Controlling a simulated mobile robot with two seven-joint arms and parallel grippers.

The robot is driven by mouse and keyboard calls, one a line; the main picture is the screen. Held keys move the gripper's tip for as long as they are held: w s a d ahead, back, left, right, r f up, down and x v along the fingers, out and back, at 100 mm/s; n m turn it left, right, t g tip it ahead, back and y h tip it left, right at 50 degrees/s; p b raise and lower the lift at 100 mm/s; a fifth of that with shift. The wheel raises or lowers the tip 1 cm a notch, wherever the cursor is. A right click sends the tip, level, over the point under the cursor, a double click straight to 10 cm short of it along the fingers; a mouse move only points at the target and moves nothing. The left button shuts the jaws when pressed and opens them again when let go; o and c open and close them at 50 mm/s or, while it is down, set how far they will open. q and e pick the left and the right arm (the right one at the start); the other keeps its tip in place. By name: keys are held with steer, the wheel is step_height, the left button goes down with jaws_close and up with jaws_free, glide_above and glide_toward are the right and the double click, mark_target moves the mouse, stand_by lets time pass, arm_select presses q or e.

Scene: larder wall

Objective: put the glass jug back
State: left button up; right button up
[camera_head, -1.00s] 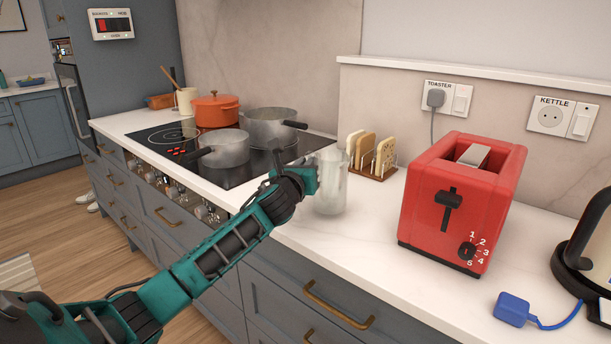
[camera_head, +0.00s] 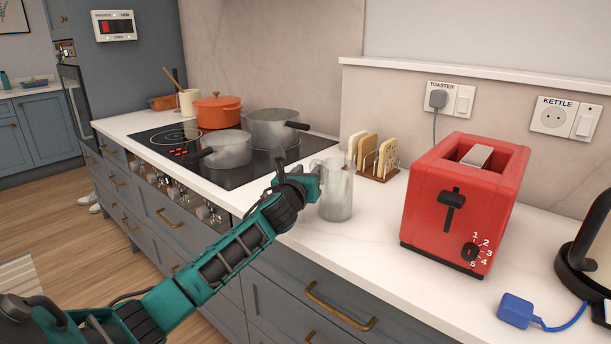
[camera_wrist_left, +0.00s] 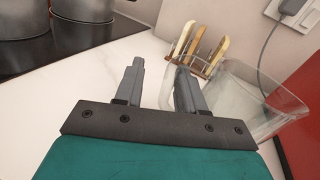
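The clear glass jug (camera_head: 338,192) stands upright on the white worktop, between the hob and the red toaster. It also shows in the left wrist view (camera_wrist_left: 240,100), on the right. My left gripper (camera_head: 314,178) is at the jug's left side in the head view. In the wrist view its two fingers (camera_wrist_left: 158,78) are spread apart, with bare worktop visible between them. The right-hand finger overlaps the jug's near left edge; I cannot tell whether it touches the glass. My right gripper is not in view.
A toast rack (camera_head: 374,158) with slices stands just behind the jug. The red toaster (camera_head: 463,203) is to the right. The black hob (camera_head: 250,172) with several pots lies to the left.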

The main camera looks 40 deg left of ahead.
arm_select(q)
steer(key=shift+r, duration=0.2)
steer(key=p+v, duration=0.1)
steer(key=v, duration=0.9)
steer(key=shift+s+d, duration=0.1)
steer(key=shift+s, duration=0.2)
steer(key=shift+s+d, duration=0.2)
steer(key=shift+s, duration=0.45)
